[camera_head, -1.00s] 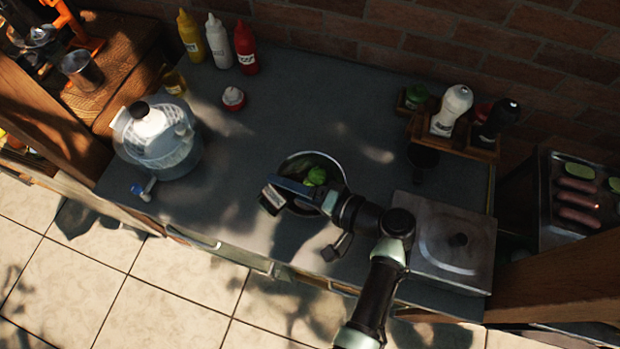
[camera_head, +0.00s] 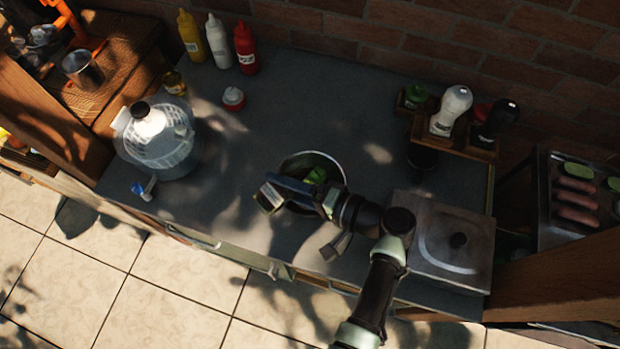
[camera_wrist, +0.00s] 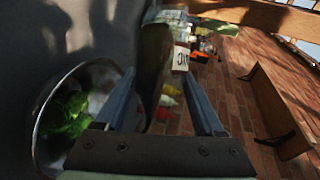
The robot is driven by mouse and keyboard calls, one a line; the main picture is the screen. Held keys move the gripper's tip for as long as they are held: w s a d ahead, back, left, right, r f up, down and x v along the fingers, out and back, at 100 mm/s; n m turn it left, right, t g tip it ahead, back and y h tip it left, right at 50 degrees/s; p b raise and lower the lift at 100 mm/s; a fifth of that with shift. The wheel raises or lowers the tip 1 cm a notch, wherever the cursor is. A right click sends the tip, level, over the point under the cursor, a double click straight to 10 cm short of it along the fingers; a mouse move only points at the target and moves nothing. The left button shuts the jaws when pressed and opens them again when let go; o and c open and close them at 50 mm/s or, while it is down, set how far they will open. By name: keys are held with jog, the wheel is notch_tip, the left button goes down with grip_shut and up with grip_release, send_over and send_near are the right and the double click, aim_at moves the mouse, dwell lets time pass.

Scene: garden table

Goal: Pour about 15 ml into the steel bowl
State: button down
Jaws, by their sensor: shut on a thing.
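The steel bowl (camera_head: 338,165) stands on the dark counter with green leaves (camera_head: 315,176) in it. It also shows at the left of the wrist view (camera_wrist: 42,118). My gripper (camera_head: 282,187) reaches over the bowl from the right. It is shut on a dark bottle (camera_wrist: 153,62), seen between the fingers in the wrist view. In the head view the held bottle (camera_head: 268,199) is a small dark shape with a pale patch, at the bowl's left front rim. It looks tilted. Its mouth and any flow of liquid cannot be made out.
A lidded steel container (camera_head: 440,240) stands right of the bowl. A wooden rack (camera_head: 455,146) holds bottles at the back right. A salad spinner (camera_head: 160,150) is at left. Yellow, white and red (camera_head: 246,50) bottles stand at the back. The counter between is mostly clear.

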jog(key=shift+s+a, duration=0.15)
jog(key=shift+a, duration=0.2)
jog(key=shift+s+a, duration=0.2)
jog(key=shift+a, duration=0.1)
dwell(1.1)
jog(key=shift+r, duration=0.1)
jog(key=shift+f+n+h+b, duration=0.4)
jog(key=shift+f+n+b, duration=0.1)
jog(key=shift+f, duration=0.15)
jog(key=shift+w+r+n+t+h+p, duration=0.1)
jog(key=shift+r+n+t+h+p, duration=0.2)
jog(key=shift+r+n+h, duration=0.25)
jog(key=shift+w+d+r+n+t+h, duration=0.15)
jog(key=shift+d+r+n+t+h, duration=0.15)
jog(key=shift+r+n, duration=0.35)
jog(key=shift+f, duration=0.1)
